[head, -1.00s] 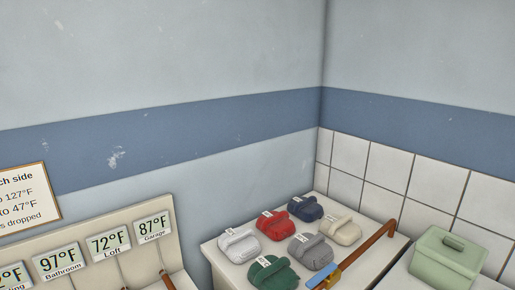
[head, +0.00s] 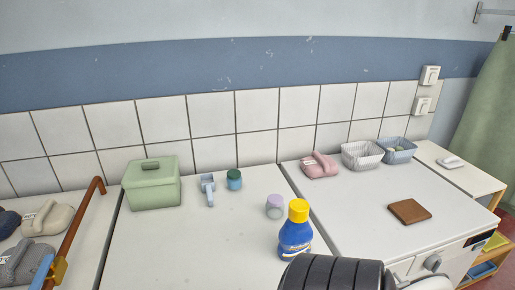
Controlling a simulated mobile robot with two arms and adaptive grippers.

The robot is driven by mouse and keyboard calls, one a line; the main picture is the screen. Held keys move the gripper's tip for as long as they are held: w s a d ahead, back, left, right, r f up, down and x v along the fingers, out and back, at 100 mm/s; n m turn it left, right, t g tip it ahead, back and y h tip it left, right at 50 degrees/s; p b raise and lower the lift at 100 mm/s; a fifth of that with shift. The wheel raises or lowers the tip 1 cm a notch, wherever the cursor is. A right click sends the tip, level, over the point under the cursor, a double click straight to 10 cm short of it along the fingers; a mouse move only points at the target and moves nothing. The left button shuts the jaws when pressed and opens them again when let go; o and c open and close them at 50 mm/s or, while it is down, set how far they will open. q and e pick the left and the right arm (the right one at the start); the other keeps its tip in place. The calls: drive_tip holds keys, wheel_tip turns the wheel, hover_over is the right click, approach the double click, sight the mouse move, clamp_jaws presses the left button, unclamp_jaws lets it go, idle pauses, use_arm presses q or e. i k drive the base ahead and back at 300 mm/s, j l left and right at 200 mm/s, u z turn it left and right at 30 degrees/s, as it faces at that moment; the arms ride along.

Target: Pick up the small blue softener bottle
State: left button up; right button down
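The blue bottle (head: 295,241) with a yellow cap and a label stands upright on the white top, near its front right part. A dark ribbed part, which looks like a piece of my own arm, covers the area just in front of the bottle's base. I cannot tell whether it touches the bottle. Neither of my grippers' fingertips show in the head view.
A green lidded box (head: 152,186), a pale blue scoop (head: 208,188), a teal jar (head: 234,180) and a lilac-capped item (head: 275,206) stand behind and left of the bottle. A brown rail (head: 75,232) is at left. Right are a pink bundle (head: 319,166), baskets (head: 362,156) and a brown pad (head: 409,211).

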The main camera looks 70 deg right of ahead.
sight(295, 236)
drive_tip(key=z, duration=2.35)
